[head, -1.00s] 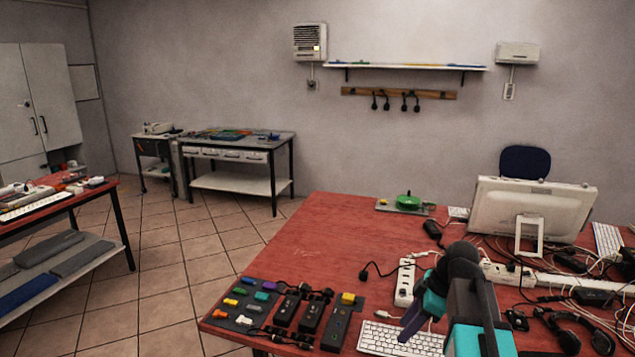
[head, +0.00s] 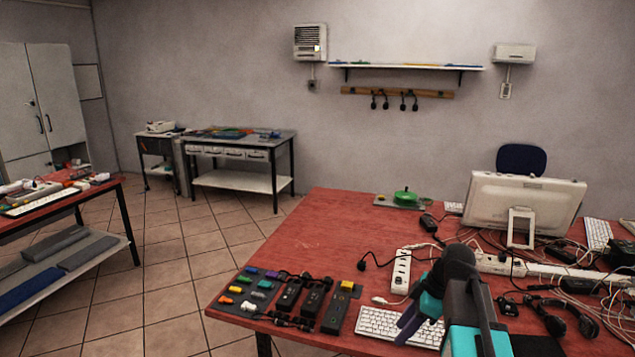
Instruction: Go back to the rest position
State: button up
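My arm shows in black and teal at the lower right of the head view, over the front of the red table (head: 330,228). My gripper (head: 408,328) is the dark purple-grey part at the arm's left end, above the white keyboard (head: 375,322). I see it from the side and from behind, so its finger gap and anything between the fingers are hidden.
A white power strip (head: 402,272), a monitor (head: 526,205), headphones (head: 565,316) and tangled cables crowd the table's right side. A dark mat (head: 228,299) with coloured pieces lies at the front left. The table's middle left is bare. Tiled floor (head: 165,280) is open to the left.

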jog(key=s+a+f+g, duration=0.35)
jog(key=s+f, duration=0.35)
jog(key=f, duration=0.6)
jog(key=s+a+f+g, duration=0.2)
jog(key=s+a+f, duration=0.35)
jog(key=f, duration=0.65)
jog(key=s+d+f+m+h, duration=0.2)
jog(key=s+f+m, duration=0.5)
jog(key=s+f, duration=0.3)
jog(key=s+d+f+m+g+h, duration=0.1)
jog(key=s+f+m+h, duration=0.1)
jog(key=s+f+m, duration=0.5)
jog(key=shift+s+d+f+m, duration=0.35)
jog(key=shift+s+f, duration=1.65)
jog(key=shift+s, duration=0.7)
jog(key=shift+c, duration=0.2)
